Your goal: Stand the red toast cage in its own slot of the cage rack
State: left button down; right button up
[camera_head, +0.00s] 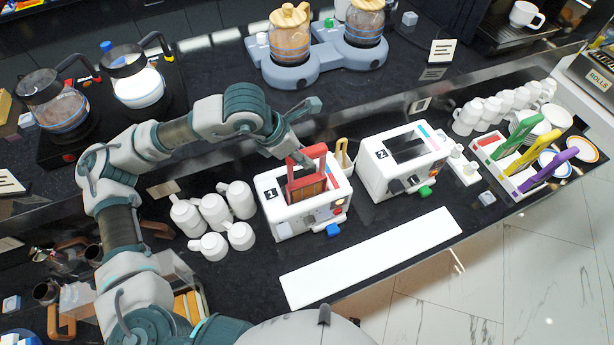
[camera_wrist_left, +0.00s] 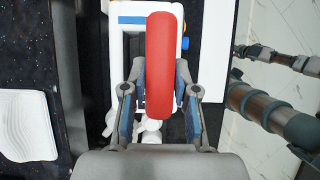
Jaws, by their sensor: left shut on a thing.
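The red toast cage (camera_head: 291,172) is upright at the white toaster marked 1 (camera_head: 285,226), with brown toast showing in its frame. Its lower part is hidden by the toaster; I cannot tell how deep it sits. My left gripper (camera_head: 297,148) is shut on the top of the cage. In the left wrist view the red handle (camera_wrist_left: 160,60) lies between the two fingers of the gripper (camera_wrist_left: 158,108). The cage rack (camera_head: 507,184) stands at the right, holding green (camera_head: 521,135), yellow (camera_head: 531,150) and purple (camera_head: 549,170) cages. A red-marked place at its left end looks empty. My right gripper is not in view.
A second toaster marked 2 (camera_head: 372,181) stands between toaster 1 and the rack. White mugs (camera_head: 213,211) cluster left of toaster 1, and more mugs (camera_head: 484,112) stand behind the rack. A bare white strip (camera_head: 370,258) lies in front of the toasters.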

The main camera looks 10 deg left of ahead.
pick_arm(q)
jog(key=shift+r+p, duration=2.2)
jog(key=shift+r, duration=2)
